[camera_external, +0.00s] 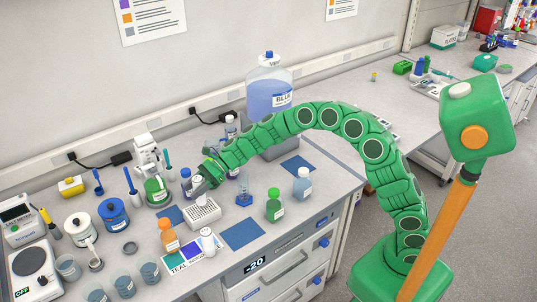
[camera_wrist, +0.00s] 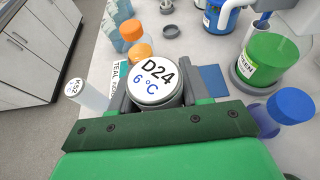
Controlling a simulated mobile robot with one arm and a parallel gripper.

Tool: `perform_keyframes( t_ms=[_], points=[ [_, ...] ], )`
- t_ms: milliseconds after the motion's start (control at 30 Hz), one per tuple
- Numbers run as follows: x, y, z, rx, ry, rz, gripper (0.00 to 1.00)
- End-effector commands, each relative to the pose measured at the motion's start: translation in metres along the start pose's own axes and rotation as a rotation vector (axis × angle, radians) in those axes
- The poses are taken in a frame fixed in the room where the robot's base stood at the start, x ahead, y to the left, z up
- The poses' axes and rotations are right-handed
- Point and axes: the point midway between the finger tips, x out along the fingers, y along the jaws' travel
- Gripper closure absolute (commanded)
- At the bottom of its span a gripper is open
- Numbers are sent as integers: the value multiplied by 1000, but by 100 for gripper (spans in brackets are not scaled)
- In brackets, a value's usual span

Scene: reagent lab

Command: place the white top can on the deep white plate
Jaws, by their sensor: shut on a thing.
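The white top can (camera_wrist: 152,82), its lid marked "D24 6 °C", sits between the fingers of my gripper (camera_wrist: 152,100) in the wrist view. My gripper is shut on it, and the lid faces the camera. In the outside view my gripper (camera_external: 203,180) is low over the bench, just behind a white rack; the can is hard to make out there.
A blue-capped bottle (camera_wrist: 292,107) is close to the gripper's right. The white rack (camera_external: 203,213), an orange bottle (camera_external: 168,237) and a white-capped vial (camera_wrist: 75,90) crowd the front. A blue mat (camera_external: 243,234) is bare.

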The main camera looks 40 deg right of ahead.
Motion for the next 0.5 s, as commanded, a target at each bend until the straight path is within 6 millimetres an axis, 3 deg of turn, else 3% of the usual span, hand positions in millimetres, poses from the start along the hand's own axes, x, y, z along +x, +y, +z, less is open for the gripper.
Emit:
perform_keyframes(
  t_ms=[267, 500],
  points=[
    [7, -6, -5, -1, -1, -1, 89],
    [18, -6, -32, 1, 0, -1, 89]
  ],
)
